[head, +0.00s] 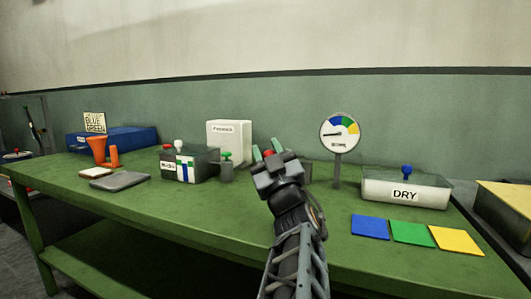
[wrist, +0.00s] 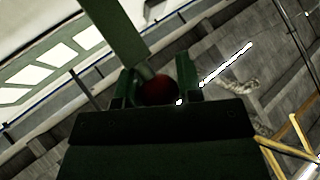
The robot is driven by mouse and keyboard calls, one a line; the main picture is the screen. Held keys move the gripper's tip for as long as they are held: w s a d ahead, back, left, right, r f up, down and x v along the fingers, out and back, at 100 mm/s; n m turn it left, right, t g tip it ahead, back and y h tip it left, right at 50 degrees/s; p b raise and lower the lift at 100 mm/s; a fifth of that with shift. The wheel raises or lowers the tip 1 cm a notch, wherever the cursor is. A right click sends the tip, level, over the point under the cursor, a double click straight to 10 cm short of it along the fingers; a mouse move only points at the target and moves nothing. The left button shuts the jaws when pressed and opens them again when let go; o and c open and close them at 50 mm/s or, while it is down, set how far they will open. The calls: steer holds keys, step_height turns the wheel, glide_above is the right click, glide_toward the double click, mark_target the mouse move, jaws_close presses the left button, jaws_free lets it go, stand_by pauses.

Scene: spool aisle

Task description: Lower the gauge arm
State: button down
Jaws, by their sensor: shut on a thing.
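My gripper (head: 267,149) is over the middle of the green bench, with its green fingers upward and a red knob (head: 268,153) between them. In the wrist view my gripper (wrist: 157,84) is shut on the dark red knob (wrist: 158,91). A flat green bar (wrist: 115,25) runs up and left from near the knob; I cannot tell whether it is the gauge arm. A round dial gauge (head: 340,131) with blue, green and yellow bands stands on a grey post, right of my gripper. Its black needle points left. My gripper and arm hide what is behind them.
Right of the gauge is a clear box marked DRY (head: 405,192). Blue (head: 370,227), green (head: 413,233) and yellow (head: 456,240) cards lie before it.

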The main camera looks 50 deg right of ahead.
steer(key=shift+a, duration=0.1)
steer(key=c, duration=0.8)
jaws_free()
steer(key=shift+r, duration=0.15)
